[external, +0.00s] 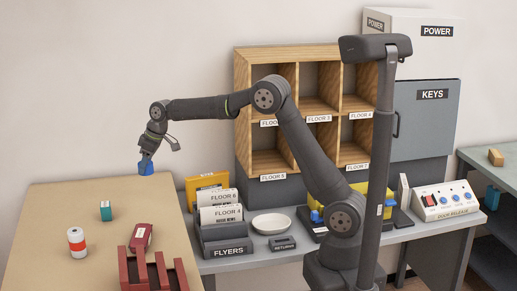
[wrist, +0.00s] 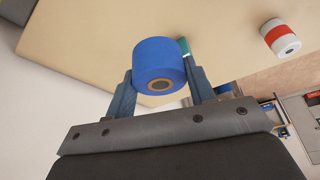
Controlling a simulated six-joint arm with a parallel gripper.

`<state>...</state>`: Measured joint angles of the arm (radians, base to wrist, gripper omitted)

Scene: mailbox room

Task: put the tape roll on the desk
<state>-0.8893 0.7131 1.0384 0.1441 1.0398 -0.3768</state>
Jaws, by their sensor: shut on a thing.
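The tape roll (wrist: 158,62) is blue with a brown core, and sits between the two fingers of my gripper (wrist: 160,85) in the wrist view. In the external view my gripper (external: 147,162) is shut on the blue tape roll (external: 146,169) and holds it above the far part of a tan-topped surface (external: 50,215) at the left. Which surface is the desk is not labelled. The grey counter (external: 225,263) with the flyers holder stands to the right of the tan surface.
The counter holds a white bowl (external: 271,223) and a flyers holder (external: 223,238). Wooden pigeonholes (external: 268,163) stand behind.

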